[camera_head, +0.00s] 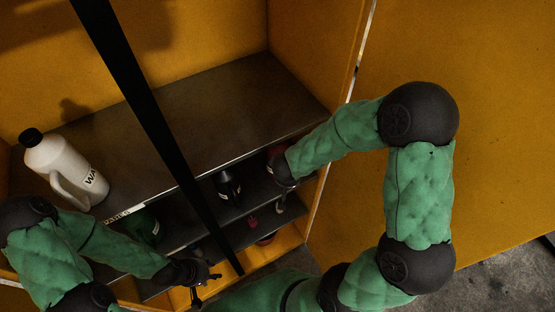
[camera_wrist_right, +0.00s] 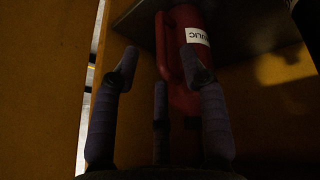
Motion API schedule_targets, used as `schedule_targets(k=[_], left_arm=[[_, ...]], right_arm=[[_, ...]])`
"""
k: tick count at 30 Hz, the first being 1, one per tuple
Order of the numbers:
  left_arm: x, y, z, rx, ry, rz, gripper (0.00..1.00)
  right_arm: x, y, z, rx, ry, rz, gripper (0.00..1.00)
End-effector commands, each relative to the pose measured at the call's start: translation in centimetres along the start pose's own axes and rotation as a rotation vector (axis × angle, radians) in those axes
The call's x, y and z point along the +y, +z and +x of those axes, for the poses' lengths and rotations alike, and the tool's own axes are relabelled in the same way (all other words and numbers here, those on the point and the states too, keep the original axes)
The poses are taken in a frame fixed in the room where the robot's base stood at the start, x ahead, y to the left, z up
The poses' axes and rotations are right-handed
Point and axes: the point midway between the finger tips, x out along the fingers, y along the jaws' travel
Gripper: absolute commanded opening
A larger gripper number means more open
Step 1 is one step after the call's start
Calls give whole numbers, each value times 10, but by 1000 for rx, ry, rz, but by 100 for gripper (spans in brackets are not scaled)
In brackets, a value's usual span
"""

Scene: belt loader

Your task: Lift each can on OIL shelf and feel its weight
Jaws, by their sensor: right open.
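A red can (camera_wrist_right: 186,100) with a white label ending in "ULIC" is in the right wrist view, beyond and between my right gripper's fingers (camera_wrist_right: 160,85). These fingers are spread apart, and I cannot tell whether they touch it. In the head view the right gripper (camera_head: 267,214) is low at the right end of the shelves, small and dark. A black bottle (camera_head: 229,188) and a green container (camera_head: 146,228) stand on the shelf below the top one. My left gripper (camera_head: 205,281) is in front of the lower shelves at the left, its fingers apart and empty. No OIL label is readable.
A white jug (camera_head: 65,165) marked "WA" stands on the top shelf (camera_head: 205,115) at the left. A black bar (camera_head: 145,100) crosses in front of the shelves. Yellow cabinet walls (camera_head: 305,40) enclose them. The top shelf's middle and right are clear.

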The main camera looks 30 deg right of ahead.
Motion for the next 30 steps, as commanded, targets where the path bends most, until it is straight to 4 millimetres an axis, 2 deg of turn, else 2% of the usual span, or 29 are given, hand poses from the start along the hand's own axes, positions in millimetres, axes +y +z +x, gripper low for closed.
schedule_targets(k=[5,10,16,26,30], left_arm=[[0,0,-1,0,0,0,40],[1,0,-2,1,0,0,40],[-3,0,9,0,0,0,40],[-3,-1,9,1,0,0,40],[-3,-1,9,1,0,0,40]], right_arm=[[5,-9,5,0,1,3,44],[17,-31,16,0,2,3,44],[16,-30,43,-1,0,0,44],[16,-31,46,0,0,0,44],[16,-31,46,0,0,0,4]])
